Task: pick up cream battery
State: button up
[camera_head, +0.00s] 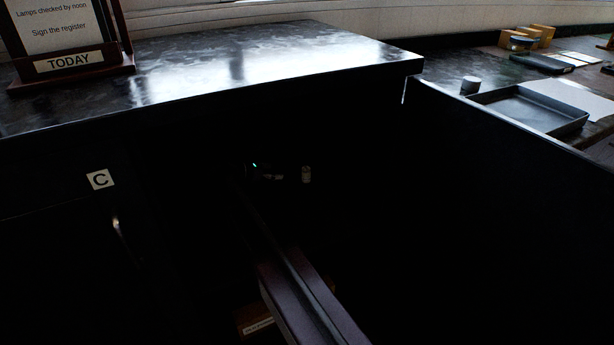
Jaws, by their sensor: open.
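A small cream cylinder (306,174), which looks like the cream battery, stands upright in the dark space below the counter, near the middle of the head view. Just left of it is a dark object with a small green light (254,165); its outline is too dark to make out. What the battery rests on is hidden in shadow. I cannot make out my gripper anywhere in this view.
A long dark reddish bar (290,285) runs from near the battery to the bottom edge. A tall dark panel (520,160) stands at right. The glossy counter (300,50) bears a TODAY sign (68,62). A grey tray (540,110) lies beyond the panel.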

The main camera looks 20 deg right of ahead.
aim_at(306, 172)
jog(key=shift+d, duration=0.1)
jog(key=b+x, duration=0.3)
jog(key=x, duration=0.4)
jog(key=shift+d+f, duration=0.2)
jog(key=shift+w+d+f, duration=0.1)
jog(key=shift+w+d, duration=0.05)
jog(key=shift+d, duration=0.35)
jog(key=shift+d, duration=0.1)
jog(key=b+x, duration=0.1)
jog(key=x, duration=0.1)
jog(key=b+x, duration=0.1)
jog(key=x, duration=0.1)
jog(key=shift+f, duration=0.3)
jog(key=shift+d+f+b, duration=0.1)
jog(key=shift+d+b, duration=0.25)
jog(key=shift+d, duration=0.05)
